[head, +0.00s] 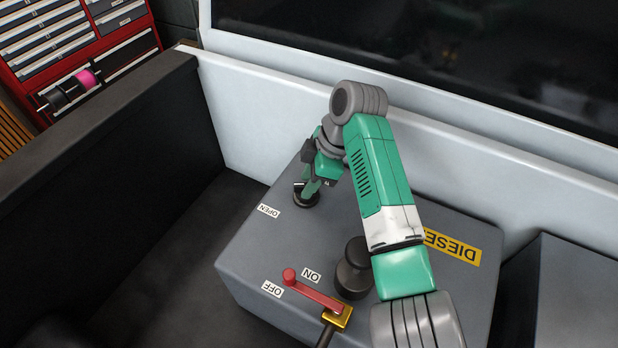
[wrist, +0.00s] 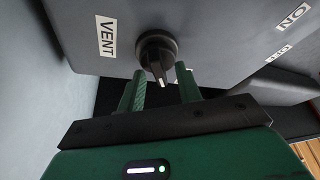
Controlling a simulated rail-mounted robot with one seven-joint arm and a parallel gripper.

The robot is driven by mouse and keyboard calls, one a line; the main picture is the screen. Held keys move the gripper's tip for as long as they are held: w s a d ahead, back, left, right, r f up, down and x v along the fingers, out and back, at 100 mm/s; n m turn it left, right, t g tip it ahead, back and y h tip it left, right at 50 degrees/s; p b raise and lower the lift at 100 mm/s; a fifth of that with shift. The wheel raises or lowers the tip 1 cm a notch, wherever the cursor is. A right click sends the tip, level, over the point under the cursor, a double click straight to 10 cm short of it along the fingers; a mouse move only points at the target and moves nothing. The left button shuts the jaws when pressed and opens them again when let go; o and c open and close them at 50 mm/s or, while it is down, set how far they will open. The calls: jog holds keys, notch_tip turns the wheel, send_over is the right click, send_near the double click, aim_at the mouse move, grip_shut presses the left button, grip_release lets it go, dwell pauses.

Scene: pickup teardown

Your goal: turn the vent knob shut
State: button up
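The black vent knob (wrist: 157,48) sits on the grey tank top, with a "VENT" label (wrist: 105,37) beside it in the wrist view. A narrow grip with a white pointer mark sticks out from its round body. In the head view the knob (head: 305,198) shows partly behind my gripper, near an "OPEN" label (head: 268,210). My gripper (wrist: 161,73) is open, its green fingers apart on either side of the knob's grip in the wrist view. Gaps show on both sides, so it seems not to touch. My gripper (head: 313,184) points down in the head view.
The grey diesel tank (head: 250,262) carries a red lever (head: 312,290) with "ON" and "OFF" labels, and a black cap (head: 355,268). A dark truck-bed wall (head: 110,140) stands at left and a white panel (head: 260,115) behind. Dark bed floor left of the tank is clear.

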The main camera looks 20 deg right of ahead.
jog(key=shift+w+f, duration=0.1)
jog(key=shift+f, duration=0.05)
grip_shut()
